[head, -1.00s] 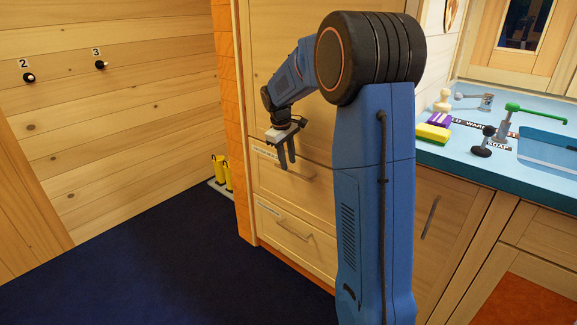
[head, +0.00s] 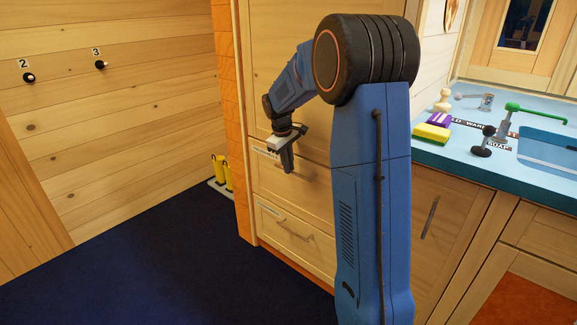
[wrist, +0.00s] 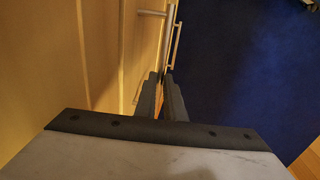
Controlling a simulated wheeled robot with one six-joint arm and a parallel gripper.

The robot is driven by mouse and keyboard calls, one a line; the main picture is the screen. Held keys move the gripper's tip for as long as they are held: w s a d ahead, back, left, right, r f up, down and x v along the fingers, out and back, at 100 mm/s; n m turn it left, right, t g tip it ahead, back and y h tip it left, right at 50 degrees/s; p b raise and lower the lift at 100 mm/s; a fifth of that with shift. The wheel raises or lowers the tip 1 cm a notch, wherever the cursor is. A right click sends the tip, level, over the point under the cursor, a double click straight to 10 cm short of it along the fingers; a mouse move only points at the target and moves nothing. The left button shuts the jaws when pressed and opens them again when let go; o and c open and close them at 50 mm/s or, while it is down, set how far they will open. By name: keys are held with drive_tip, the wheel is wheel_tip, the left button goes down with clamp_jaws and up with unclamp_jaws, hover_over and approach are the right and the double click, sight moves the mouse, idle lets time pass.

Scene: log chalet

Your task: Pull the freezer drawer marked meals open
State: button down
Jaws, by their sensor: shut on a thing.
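The upper wooden drawer front (head: 315,205) is in the tall cabinet, behind and below my gripper in the head view. It has a small label (head: 263,153) at its top left, too small to read. It looks flush with the cabinet. My gripper (head: 288,166) points down at it and is shut on its metal handle (head: 304,177), partly hidden by the fingers. In the wrist view the fingers (wrist: 165,82) are close together, near metal bar handles (wrist: 174,47). The lower drawer (head: 318,257) has its own label (head: 268,209) and handle (head: 294,231) and looks shut.
Dark blue floor (head: 150,250) in front of the drawers is clear. Yellow boots (head: 222,172) stand on a tray left of the cabinet. A blue counter (head: 455,166) with a sink, sponge and brush is at right. My arm hides part of the cabinet.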

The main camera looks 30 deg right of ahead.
drive_tip(key=s+a, duration=0.4)
drive_tip(key=a, duration=0.7)
drive_tip(key=s+a, duration=0.4)
drive_tip(key=a, duration=0.6)
drive_tip(key=s+a, duration=0.3)
drive_tip(key=a, duration=0.8)
drive_tip(key=shift+s+a, duration=0.35)
drive_tip(key=shift+s, duration=0.05)
drive_tip(key=c, duration=1.8)
unclamp_jaws()
drive_tip(key=shift+c, duration=0.2)
drive_tip(key=shift+r, duration=0.1)
drive_tip(key=s+a+r, duration=0.1)
drive_tip(key=a+r, duration=0.2)
drive_tip(key=r, duration=1.4)
drive_tip(key=shift+s, duration=0.1)
